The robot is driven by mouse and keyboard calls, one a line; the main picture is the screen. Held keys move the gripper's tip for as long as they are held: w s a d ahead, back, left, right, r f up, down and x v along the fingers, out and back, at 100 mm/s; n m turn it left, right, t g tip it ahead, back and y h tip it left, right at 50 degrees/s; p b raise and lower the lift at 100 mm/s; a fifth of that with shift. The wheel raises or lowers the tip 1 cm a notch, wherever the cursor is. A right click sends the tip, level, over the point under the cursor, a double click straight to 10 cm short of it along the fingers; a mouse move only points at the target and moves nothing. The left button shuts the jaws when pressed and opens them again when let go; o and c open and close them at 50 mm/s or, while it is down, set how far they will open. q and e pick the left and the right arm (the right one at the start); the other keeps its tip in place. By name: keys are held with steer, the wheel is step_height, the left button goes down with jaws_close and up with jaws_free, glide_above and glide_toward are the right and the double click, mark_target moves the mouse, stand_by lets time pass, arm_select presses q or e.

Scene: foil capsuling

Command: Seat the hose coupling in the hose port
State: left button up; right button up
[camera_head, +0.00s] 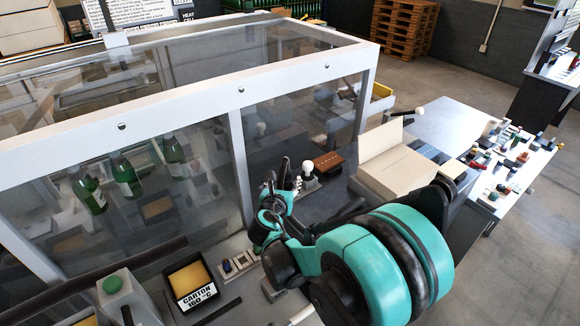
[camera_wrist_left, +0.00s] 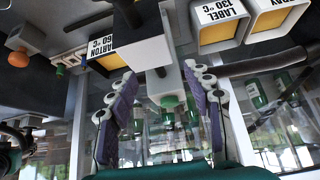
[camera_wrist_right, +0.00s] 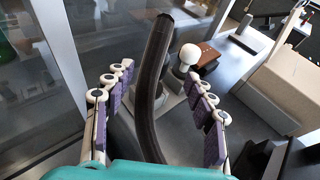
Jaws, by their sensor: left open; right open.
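A dark curved hose-like piece (camera_wrist_right: 152,80) runs up between the fingers of my right gripper (camera_wrist_right: 158,105) in the right wrist view. The fingers stand wide apart with a gap on each side of it. Its far end (camera_wrist_right: 163,20) is blunt; whether this is the coupling I cannot tell. In the head view my right gripper (camera_head: 276,185) is beside the glass enclosure. I cannot make out the hose port for certain.
A glass-walled enclosure (camera_head: 240,90) with several green bottles (camera_head: 128,178) fills the left. A white-ball knob (camera_head: 306,168), a brown block (camera_head: 328,162) and a cream box (camera_head: 397,165) stand behind my right gripper. A carton-labelled box (camera_head: 192,280) stands at the front.

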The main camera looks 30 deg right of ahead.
mark_target(285, 175)
steer(key=shift+w+a+b+x, duration=0.1)
steer(key=shift+w+b+x, duration=0.1)
steer(key=shift+x, duration=1.3)
steer(key=shift+w+a+b+x, duration=0.1)
steer(key=shift+b+x, duration=0.1)
steer(key=shift+x, duration=1.3)
steer(key=shift+r, duration=0.2)
jaws_close()
